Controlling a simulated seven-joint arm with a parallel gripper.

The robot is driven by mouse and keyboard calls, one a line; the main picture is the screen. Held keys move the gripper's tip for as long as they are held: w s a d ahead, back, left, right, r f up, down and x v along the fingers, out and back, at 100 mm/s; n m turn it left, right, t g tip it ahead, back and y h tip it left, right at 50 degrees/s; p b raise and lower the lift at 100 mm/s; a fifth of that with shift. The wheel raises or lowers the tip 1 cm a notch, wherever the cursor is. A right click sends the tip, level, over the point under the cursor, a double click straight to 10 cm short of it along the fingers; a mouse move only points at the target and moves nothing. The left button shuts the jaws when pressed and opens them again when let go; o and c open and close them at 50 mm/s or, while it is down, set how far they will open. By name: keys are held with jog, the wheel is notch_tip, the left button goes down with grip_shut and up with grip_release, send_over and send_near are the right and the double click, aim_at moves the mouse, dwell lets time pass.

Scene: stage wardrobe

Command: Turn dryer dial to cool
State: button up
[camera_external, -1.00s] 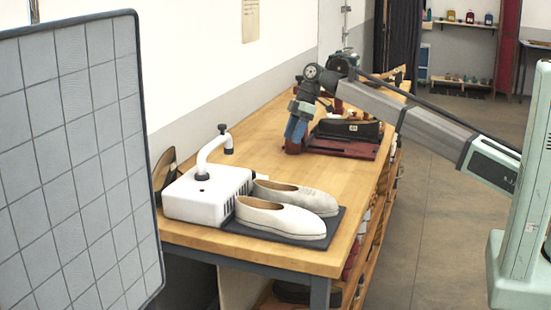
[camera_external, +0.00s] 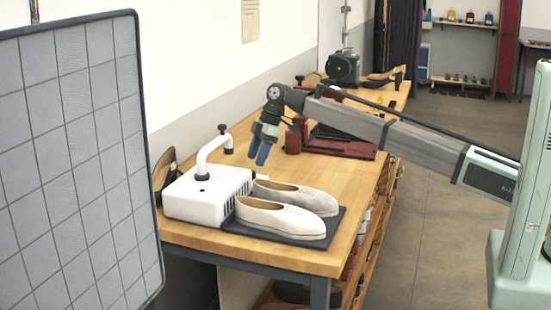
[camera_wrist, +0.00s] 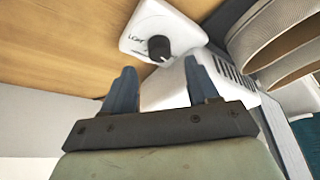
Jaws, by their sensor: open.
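The white shoe dryer (camera_external: 205,198) stands on the near left part of the wooden workbench, with a bent white pipe (camera_external: 208,150) on top. In the wrist view, a black dial (camera_wrist: 158,47) sits on a white panel (camera_wrist: 182,32) that bears small dark lettering I cannot read clearly. Only a sliver of this panel shows behind the dryer in the external view. My gripper (camera_external: 262,155) hangs above the bench, behind and right of the dryer. In the wrist view my gripper (camera_wrist: 162,82) is open and empty, its blue fingers apart, with the dial ahead between them.
Two pale shoes (camera_external: 282,218) lie on a dark mat (camera_external: 262,236) right of the dryer. A red stand (camera_external: 340,146) is farther back on the workbench (camera_external: 305,262). A grey gridded panel (camera_external: 75,170) stands at the left.

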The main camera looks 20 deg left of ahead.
jog(key=shift+x, duration=2.5)
jog(key=c, duration=1)
